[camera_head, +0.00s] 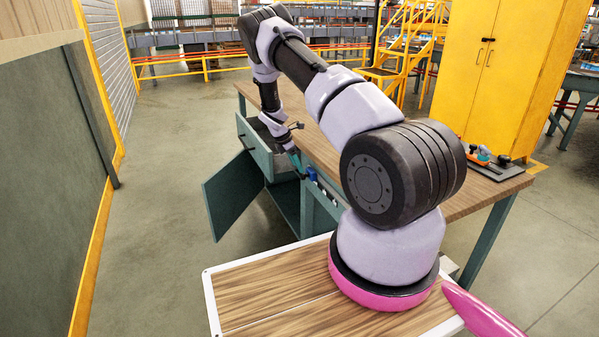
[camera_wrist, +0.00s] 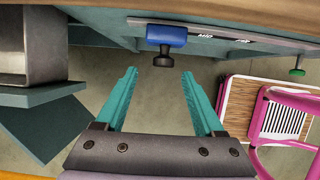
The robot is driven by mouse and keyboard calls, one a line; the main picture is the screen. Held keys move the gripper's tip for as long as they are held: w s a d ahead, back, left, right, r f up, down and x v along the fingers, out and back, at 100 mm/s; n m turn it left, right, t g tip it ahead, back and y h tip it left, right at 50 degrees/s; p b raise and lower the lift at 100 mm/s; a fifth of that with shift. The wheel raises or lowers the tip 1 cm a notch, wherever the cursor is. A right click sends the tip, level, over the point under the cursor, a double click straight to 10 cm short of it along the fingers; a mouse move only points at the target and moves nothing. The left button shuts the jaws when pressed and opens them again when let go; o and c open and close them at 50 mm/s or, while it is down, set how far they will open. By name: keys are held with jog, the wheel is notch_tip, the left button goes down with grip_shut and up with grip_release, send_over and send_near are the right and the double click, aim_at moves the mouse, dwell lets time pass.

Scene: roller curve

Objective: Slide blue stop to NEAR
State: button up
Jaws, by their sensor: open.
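The blue stop (camera_wrist: 166,38) is a blue block with a black knob (camera_wrist: 163,61) sticking out towards me, on the front edge of the workbench. It sits at the left end of a dark label strip (camera_wrist: 222,38) in the wrist view and covers part of it. Two small white labels show to its right; I cannot read them surely. In the head view the blue stop (camera_head: 311,174) is small, just right of my gripper (camera_head: 297,163). In the wrist view my gripper (camera_wrist: 159,75) has two teal fingers spread apart, empty, with the knob just beyond and between their tips.
An open drawer (camera_head: 262,140) and an open cabinet door (camera_head: 232,192) are left of the stop. A green knob (camera_wrist: 297,71) is at the right of the wrist view. The wooden benchtop (camera_head: 480,183) holds a few small items at its far right.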

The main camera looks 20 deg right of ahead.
jog(key=v, duration=0.5)
jog(key=shift+a+r, duration=0.1)
jog(key=shift+r, duration=0.2)
